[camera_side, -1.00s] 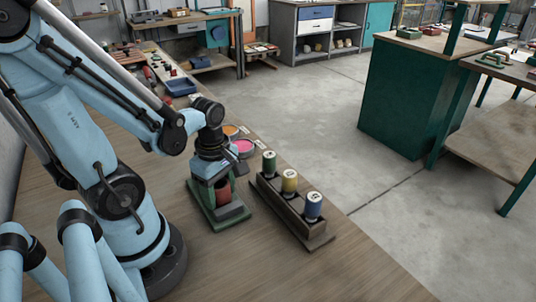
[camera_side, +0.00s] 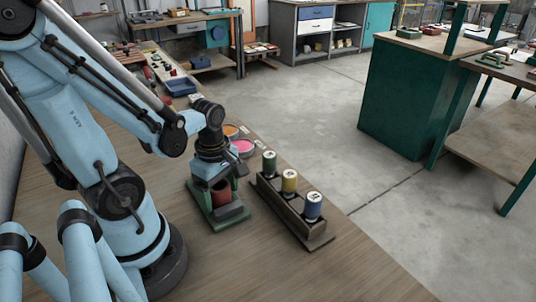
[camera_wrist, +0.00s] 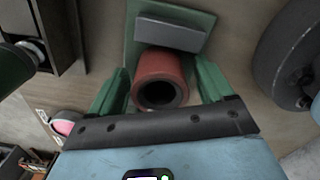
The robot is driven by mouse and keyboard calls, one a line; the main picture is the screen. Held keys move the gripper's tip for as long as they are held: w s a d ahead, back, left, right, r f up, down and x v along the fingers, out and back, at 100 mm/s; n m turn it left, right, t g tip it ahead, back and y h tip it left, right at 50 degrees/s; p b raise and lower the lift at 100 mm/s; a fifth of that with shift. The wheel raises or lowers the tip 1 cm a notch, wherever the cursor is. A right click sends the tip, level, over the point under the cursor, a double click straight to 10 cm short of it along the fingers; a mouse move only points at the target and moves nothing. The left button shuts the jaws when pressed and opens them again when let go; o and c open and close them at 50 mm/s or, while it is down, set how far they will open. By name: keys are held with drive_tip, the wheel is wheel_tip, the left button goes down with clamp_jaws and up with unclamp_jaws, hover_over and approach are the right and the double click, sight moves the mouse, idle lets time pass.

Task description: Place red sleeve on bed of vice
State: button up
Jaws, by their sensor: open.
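The red sleeve (camera_side: 221,192) stands upright on the bed of the green vice (camera_side: 232,219). In the wrist view the sleeve (camera_wrist: 158,66) shows its dark open end towards me, and the vice (camera_wrist: 134,50) has a grey jaw block just beyond it. My gripper (camera_side: 220,180) is over the vice. In the wrist view my gripper (camera_wrist: 163,72) is open, with one green finger on each side of the sleeve. A gap shows between the fingers and the sleeve. The sleeve's contact with the bed is mostly hidden.
A wooden rack (camera_side: 275,203) right of the vice holds a green spool (camera_side: 269,164), a yellow spool (camera_side: 289,182) and a blue spool (camera_side: 312,207). A pink dish (camera_side: 243,147) and an orange dish (camera_side: 231,131) lie behind. The bench front is clear.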

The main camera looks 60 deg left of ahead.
drive_tip(key=shift+r, duration=6.05)
drive_tip(key=w+d+m+t, duration=0.3)
drive_tip(key=w+m, duration=0.2)
drive_tip(key=m, duration=0.6)
drive_tip(key=w+d+m+t, duration=0.3)
drive_tip(key=w+m+t, duration=0.1)
drive_tip(key=m, duration=0.7)
drive_tip(key=shift+w+d, duration=0.25)
drive_tip(key=shift+w, duration=0.25)
drive_tip(key=shift+c, duration=0.5)
